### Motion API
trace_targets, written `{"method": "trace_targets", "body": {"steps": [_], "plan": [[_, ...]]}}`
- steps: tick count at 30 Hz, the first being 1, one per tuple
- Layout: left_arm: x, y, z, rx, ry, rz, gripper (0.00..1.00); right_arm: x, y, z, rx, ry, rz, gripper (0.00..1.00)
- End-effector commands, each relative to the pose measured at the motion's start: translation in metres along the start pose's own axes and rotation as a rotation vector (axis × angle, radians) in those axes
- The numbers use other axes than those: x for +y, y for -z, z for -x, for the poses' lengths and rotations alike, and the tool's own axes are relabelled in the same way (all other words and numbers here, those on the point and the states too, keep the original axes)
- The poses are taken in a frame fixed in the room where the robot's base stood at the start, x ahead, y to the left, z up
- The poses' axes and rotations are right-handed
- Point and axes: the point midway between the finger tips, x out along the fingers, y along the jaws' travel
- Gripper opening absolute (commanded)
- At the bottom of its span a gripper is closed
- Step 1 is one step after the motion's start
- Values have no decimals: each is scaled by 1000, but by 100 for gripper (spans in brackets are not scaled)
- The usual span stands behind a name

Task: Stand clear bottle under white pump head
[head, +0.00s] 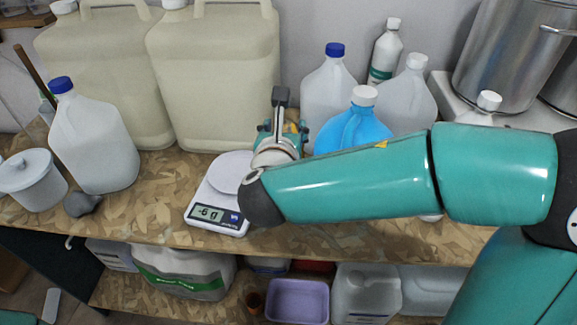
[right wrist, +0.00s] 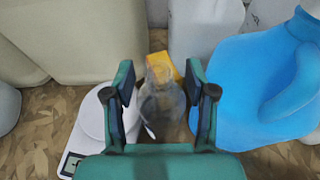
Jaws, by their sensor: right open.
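A small clear bottle (right wrist: 161,100) stands between the parted fingers of my right gripper (right wrist: 162,85) in the right wrist view. The gripper is open, with a gap visible on each side of the bottle. In the head view my right gripper (head: 283,130) is beyond the scale, left of the blue jug, and its wrist hides the bottle. A small pale part shows low on the bottle in the wrist view; I cannot tell what it is. I cannot make out a white pump head in either view. My left gripper is not in view.
A yellow object (right wrist: 160,66) is behind the bottle. A white scale (head: 217,214) reading -6 g is to the left. The blue jug (head: 352,128) stands close on the right. Big cream canisters (head: 215,85) line the back. The bench front left of the scale (head: 150,210) is bare.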

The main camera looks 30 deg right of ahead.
Motion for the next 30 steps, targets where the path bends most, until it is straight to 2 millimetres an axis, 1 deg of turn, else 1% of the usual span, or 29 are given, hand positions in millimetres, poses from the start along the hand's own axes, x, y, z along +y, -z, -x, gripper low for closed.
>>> {"method": "trace_targets", "body": {"steps": [1,3,9,10,17,18,20,30], "plan": [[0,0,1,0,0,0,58,-1,0,-5,1,2,1,56],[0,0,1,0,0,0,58,0,0,-8,1,0,0,56],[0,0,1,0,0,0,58,0,1,-8,0,-1,-1,56],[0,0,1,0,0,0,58,0,1,-8,0,-1,-1,54],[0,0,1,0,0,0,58,0,1,-8,0,-1,-1,16],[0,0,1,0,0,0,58,0,0,-8,0,-1,-1,9],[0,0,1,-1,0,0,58,0,0,-8,0,-1,0,0],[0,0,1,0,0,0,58,0,-2,-8,-1,-1,-1,0]]}}
